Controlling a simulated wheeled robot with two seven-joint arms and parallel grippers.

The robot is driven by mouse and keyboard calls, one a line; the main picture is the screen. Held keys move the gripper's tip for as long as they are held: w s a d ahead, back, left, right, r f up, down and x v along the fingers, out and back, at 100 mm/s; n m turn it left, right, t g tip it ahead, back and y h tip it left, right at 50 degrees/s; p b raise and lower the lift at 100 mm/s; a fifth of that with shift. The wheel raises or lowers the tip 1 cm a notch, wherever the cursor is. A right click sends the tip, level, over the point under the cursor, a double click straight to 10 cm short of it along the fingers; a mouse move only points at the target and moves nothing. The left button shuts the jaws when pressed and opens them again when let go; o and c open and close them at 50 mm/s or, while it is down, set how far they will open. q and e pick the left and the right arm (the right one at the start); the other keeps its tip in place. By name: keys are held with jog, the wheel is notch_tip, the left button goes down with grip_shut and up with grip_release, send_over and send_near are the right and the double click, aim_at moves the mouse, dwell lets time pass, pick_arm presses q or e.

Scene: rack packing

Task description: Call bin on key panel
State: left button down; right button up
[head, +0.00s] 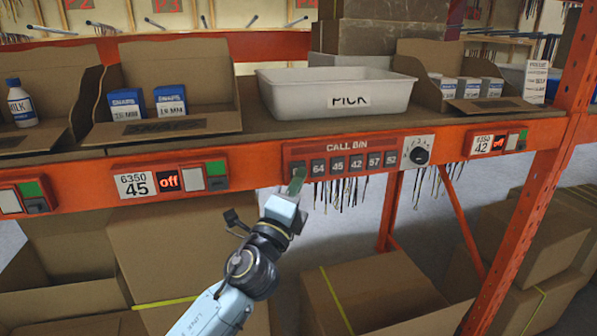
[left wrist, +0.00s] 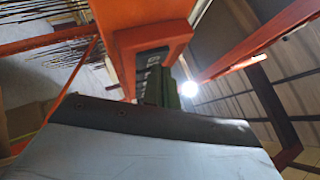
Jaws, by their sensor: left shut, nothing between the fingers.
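The CALL BIN key panel (head: 347,147) is a red plate on the front of the orange rack beam in the head view. It has a row of dark keys; 64, 45, 42, 57 and 52 can be read. My left gripper (head: 296,182) is shut and empty at the panel's left end. Its green tip covers part of the leftmost key, whose number is hidden. I cannot tell whether the tip touches that key. In the left wrist view the panel (left wrist: 150,60) shows edge-on, with the green fingertips (left wrist: 168,88) close to its face. My right gripper is not in view.
A white PICK tote (head: 335,108) stands on the shelf above the panel. A dial (head: 418,152) sits right of the panel. Cardboard boxes (head: 375,290) lie below, and an orange post (head: 545,180) stands at right.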

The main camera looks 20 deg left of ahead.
pick_arm(q)
jog(key=shift+w+a, duration=0.2)
jog(key=shift+w, duration=0.05)
dwell(0.3)
jog(key=shift+s+d, duration=0.45)
jog(key=shift+s, duration=0.25)
jog(key=shift+s+d+p, duration=0.25)
jog(key=shift+s+d, duration=0.5)
jog(key=shift+s, duration=0.3)
jog(key=shift+s+d+p, duration=0.2)
jog(key=shift+s+d, duration=0.5)
jog(key=shift+s, duration=0.35)
